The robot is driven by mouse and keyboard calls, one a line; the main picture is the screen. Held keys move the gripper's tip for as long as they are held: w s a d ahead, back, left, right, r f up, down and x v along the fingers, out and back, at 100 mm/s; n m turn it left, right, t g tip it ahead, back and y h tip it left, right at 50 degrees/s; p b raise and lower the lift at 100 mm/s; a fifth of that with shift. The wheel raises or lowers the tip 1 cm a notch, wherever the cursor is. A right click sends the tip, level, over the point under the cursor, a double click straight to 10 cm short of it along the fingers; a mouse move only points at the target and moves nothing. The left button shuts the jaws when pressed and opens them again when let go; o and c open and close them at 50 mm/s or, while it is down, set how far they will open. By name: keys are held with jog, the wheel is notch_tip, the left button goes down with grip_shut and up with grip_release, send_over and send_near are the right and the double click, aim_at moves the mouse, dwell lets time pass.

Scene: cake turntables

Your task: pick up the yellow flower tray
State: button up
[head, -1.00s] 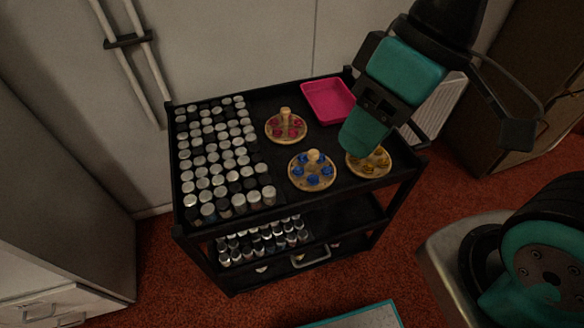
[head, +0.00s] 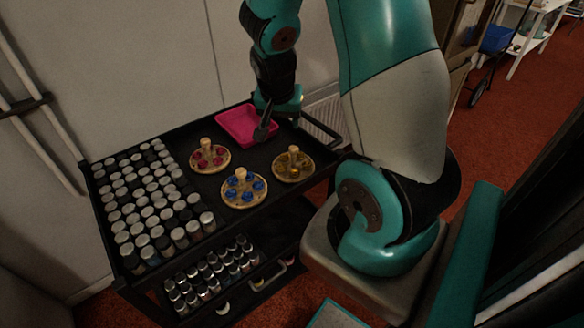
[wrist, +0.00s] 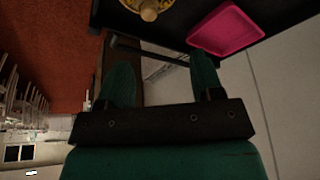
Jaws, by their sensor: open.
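The yellow flower tray (head: 293,168) is a round wooden tray with yellow flowers and a pale central peg. It sits on the cart's black top, to the right of the blue flower tray (head: 243,192) and red flower tray (head: 211,158). A round wooden tray, probably the yellow one, shows partly at the top edge of the wrist view (wrist: 148,9). My gripper (head: 277,118) is behind the yellow flower tray in the head view, near the pink bin, apart from the tray. In the wrist view its fingers (wrist: 162,82) are spread with nothing between them.
A pink bin (head: 238,125) stands at the cart's back; it also shows in the wrist view (wrist: 224,32). Many jars (head: 150,198) fill the cart's left side, with more bottles (head: 212,271) on the shelf below. A black handle rail (head: 320,128) is at the cart's right end.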

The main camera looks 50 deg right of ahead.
aim_at(294, 148)
jog(key=shift+m, duration=0.3)
jog(key=x, duration=0.4)
jog(key=d+x, duration=0.1)
jog(key=x, duration=0.3)
jog(key=s+x, duration=0.1)
jog(key=x, duration=0.3)
jog(key=shift+w+d, duration=0.1)
jog(key=shift+d, duration=0.35)
jog(key=shift+h, duration=0.3)
jog(key=shift+s+p+x, duration=0.15)
jog(key=shift+p+x, duration=0.15)
jog(key=shift+x, duration=1.15)
jog(key=shift+s+p+x, duration=0.15)
jog(key=shift+p+x, duration=0.1)
jog(key=shift+x, duration=1.25)
jog(key=c, duration=1.1)
jog(key=shift+o, duration=0.2)
